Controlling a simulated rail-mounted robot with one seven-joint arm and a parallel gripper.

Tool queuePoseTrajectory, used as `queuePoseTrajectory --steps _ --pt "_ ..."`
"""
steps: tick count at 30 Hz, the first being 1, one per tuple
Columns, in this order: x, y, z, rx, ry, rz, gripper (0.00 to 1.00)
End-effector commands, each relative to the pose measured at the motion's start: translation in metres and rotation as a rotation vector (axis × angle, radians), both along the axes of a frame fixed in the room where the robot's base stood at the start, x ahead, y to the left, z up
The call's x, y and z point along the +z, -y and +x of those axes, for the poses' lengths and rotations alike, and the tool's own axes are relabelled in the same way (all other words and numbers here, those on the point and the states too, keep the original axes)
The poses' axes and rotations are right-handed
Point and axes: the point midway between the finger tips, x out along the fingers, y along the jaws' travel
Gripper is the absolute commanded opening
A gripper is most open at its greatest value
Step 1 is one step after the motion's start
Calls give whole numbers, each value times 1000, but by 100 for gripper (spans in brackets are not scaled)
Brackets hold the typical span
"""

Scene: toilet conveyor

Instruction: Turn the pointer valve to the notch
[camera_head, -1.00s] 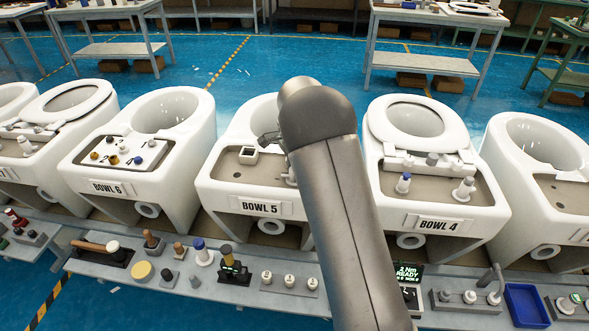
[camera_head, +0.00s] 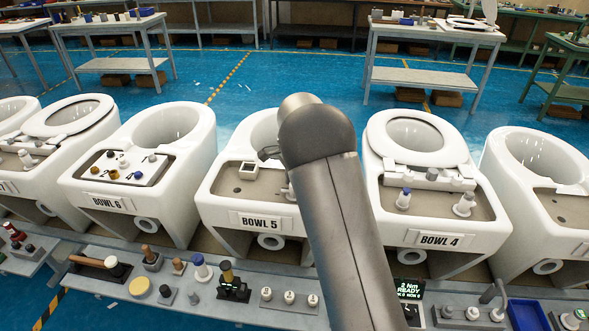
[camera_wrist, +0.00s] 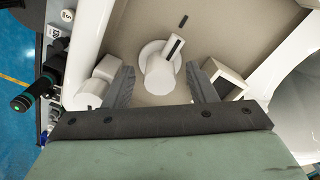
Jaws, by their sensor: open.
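In the wrist view, the pointer valve (camera_wrist: 156,72) is a white round knob with a raised bar. A black line on the bar points up and slightly right. A short dark notch mark (camera_wrist: 183,21) lies on the beige deck beyond the bar's end, apart from it. My gripper (camera_wrist: 160,70) is open, with one dark finger on each side of the knob and visible gaps. In the head view, my arm covers most of my gripper and the valve at Bowl 5 (camera_head: 225,203).
A white box with a dark opening (camera_wrist: 226,78) stands close to the right finger. A white cylindrical fitting (camera_wrist: 93,92) is close by the left finger. A black-and-green tool (camera_wrist: 35,93) is at far left. Bowl 4 (camera_head: 440,218) and Bowl 6 (camera_head: 100,185) flank Bowl 5.

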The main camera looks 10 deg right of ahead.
Motion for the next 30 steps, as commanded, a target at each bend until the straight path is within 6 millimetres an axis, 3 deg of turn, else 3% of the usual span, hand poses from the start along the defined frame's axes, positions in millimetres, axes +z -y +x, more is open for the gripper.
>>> queuePoseTrajectory --steps 5,15,21,30 --pt "28 0 1 0 6 0 51" --pt "111 0 1 1 6 0 51" --pt "150 0 1 0 5 0 51" --pt "171 0 0 0 2 0 51"
